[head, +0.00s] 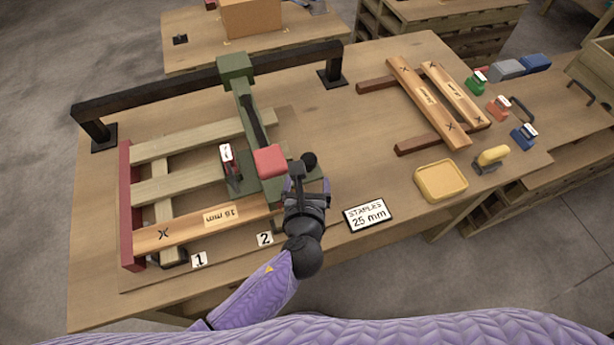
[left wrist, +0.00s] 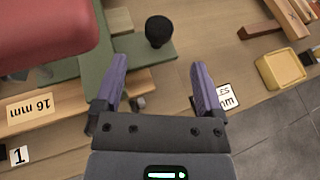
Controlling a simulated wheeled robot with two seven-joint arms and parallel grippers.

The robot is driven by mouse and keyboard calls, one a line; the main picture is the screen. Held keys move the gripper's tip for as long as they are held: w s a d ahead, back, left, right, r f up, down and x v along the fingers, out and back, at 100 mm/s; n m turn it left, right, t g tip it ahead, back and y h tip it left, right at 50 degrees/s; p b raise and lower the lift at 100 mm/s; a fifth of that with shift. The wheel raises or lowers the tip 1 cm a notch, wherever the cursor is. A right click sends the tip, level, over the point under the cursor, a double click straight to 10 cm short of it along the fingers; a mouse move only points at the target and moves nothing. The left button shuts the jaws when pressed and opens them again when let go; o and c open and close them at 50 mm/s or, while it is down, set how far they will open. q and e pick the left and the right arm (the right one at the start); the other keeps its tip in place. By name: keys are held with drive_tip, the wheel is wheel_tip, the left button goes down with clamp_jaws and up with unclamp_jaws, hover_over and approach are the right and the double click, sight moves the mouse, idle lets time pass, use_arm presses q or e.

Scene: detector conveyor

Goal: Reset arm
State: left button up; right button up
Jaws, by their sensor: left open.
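My left gripper (head: 308,182) is over the front middle of the table, at the right end of a green arm (head: 251,118) that has a red block (head: 270,161) on it. In the left wrist view its two purple fingers (left wrist: 158,84) are spread apart with nothing held between them. A black ball knob (left wrist: 159,31) stands beyond the fingertips on a green base, apart from them. The red block (left wrist: 45,32) fills the upper left of that view. My right gripper is not seen in either view.
A sign reading "STAPLES 25 mm" (head: 367,214) is close at the right. A yellow tray (head: 440,181), wooden planks (head: 428,102) and coloured staplers (head: 492,157) lie farther right.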

use_arm(q)
drive_tip(key=shift+s, duration=0.3)
drive_tip(key=shift+a, duration=0.1)
